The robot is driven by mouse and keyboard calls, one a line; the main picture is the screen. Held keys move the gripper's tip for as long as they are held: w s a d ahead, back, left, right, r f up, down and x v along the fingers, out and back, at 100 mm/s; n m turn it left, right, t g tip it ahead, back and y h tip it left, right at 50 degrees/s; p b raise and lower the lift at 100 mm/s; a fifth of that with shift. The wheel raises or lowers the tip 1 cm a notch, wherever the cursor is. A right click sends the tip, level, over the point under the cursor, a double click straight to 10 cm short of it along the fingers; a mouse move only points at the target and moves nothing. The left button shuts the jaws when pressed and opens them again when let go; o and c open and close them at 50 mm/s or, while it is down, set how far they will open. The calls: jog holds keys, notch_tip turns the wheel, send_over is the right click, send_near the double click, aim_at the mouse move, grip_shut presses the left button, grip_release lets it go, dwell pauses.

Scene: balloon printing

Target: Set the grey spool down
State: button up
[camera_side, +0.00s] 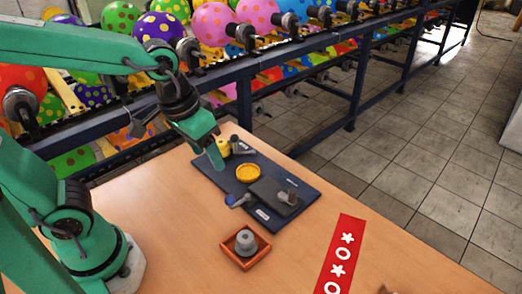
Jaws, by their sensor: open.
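A grey spool (245,241), with a wide base and a narrower top, stands upright in a small square orange tray (262,257) on the wooden table. My gripper (217,163) is up and to the left of it, over the left part of a dark mat, well apart from the spool. The gripper is open, and I see nothing held in it. The gap between its fingers is hard to make out at this size.
The dark mat (213,176) carries a yellow dish (249,173), a yellow cylinder (223,147), a blue piece (237,200) and a dark block (268,192) with a small grey part. A red strip (340,255) lies right. Balloon racks stand behind. Table front-left is clear.

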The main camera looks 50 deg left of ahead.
jog(key=s+a+r+t, duration=0.2)
jog(key=s+a, duration=0.1)
jog(key=a, duration=0.3)
jog(key=shift+s+a+r+t+y, duration=0.3)
jog(key=shift+s+a+r+y, duration=0.05)
jog(key=shift+s+r+y, duration=0.05)
dwell(0.9)
